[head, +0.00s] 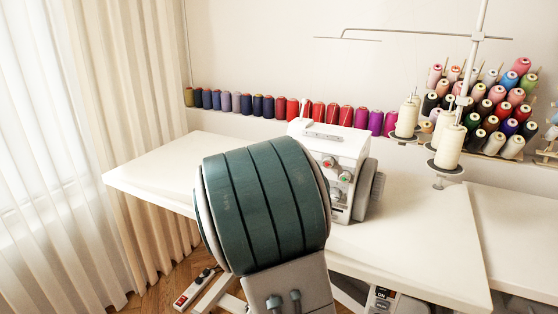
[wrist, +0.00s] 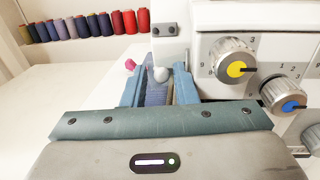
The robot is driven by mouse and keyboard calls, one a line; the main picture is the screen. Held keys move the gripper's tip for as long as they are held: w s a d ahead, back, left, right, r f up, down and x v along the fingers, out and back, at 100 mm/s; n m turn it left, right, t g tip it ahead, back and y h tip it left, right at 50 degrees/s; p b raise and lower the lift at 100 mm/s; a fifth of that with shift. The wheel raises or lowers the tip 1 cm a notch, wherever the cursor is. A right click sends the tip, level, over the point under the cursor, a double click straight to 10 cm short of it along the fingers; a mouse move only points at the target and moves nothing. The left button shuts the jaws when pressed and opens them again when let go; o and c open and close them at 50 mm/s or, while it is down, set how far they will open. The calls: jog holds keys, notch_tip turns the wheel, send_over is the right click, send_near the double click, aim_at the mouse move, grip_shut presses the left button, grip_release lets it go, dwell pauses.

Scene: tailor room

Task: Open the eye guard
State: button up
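The white sewing machine (head: 345,152) stands on the white table, partly hidden behind my arm in the head view. Its front (wrist: 225,12), with dials, fills the upper right of the wrist view. I cannot clearly make out the eye guard in either view. My gripper (wrist: 160,88) shows in the wrist view with its two teal fingers apart, close to the machine's left front. A small silver ball-shaped part (wrist: 161,74) of the machine shows between the fingers, and I cannot tell whether they touch it. In the head view the gripper is hidden behind my arm.
A yellow-marked dial (wrist: 232,62) and a blue-marked dial (wrist: 284,95) sit right of the fingers. Cream thread cones (head: 448,147) stand right of the machine. A row of coloured spools (head: 293,108) lines the wall. The table's left part (head: 150,168) is clear.

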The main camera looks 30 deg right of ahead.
jog(key=shift+s+d+r, duration=0.1)
jog(key=shift+d, duration=0.15)
